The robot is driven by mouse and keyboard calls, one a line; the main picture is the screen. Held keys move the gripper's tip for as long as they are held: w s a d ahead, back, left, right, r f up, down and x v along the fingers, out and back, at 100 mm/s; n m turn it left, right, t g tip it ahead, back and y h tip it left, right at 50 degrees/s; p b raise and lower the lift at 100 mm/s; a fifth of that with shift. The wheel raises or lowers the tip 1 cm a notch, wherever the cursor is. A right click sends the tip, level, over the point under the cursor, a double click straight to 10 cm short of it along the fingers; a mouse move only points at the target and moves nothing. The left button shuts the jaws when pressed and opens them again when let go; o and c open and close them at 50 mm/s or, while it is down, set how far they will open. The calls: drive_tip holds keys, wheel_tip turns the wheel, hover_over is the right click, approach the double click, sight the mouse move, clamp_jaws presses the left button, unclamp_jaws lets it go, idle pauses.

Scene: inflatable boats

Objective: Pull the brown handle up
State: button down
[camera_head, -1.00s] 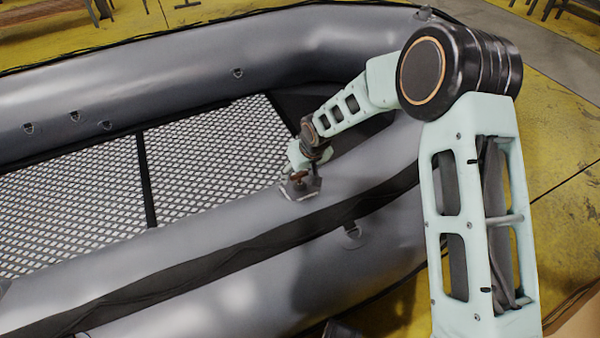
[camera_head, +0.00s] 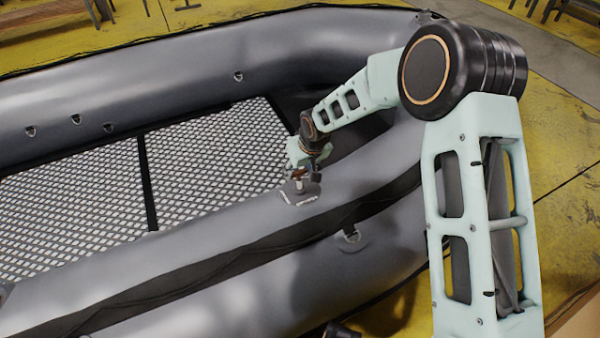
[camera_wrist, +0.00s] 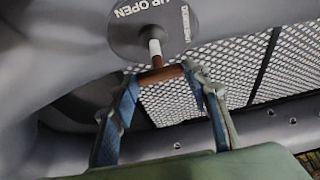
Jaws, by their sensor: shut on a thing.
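The stem rises from a round dark grey plate (camera_wrist: 136,35) with white lettering that reads "UP OPEN" in part. In the head view my gripper (camera_head: 304,167) is above the plate (camera_head: 288,191) on the boat's near tube, and the handle stands above the plate with some stem showing. The fingers are small and partly hidden there.
The grey inflatable boat's near tube (camera_head: 200,245) and far tube (camera_head: 180,80) flank a floor of white diamond mesh (camera_head: 215,150). A black strap (camera_head: 147,180) crosses the mesh. Yellow floor (camera_head: 560,140) lies outside the boat.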

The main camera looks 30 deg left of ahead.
drive_tip(key=shift+a+r, duration=0.1)
drive_tip(key=shift+r, duration=0.05)
drive_tip(key=shift+w+r, duration=0.1)
drive_tip(key=c, duration=1.3)
unclamp_jaws()
drive_tip(key=shift+o, duration=1.1)
drive_tip(key=v, duration=1.2)
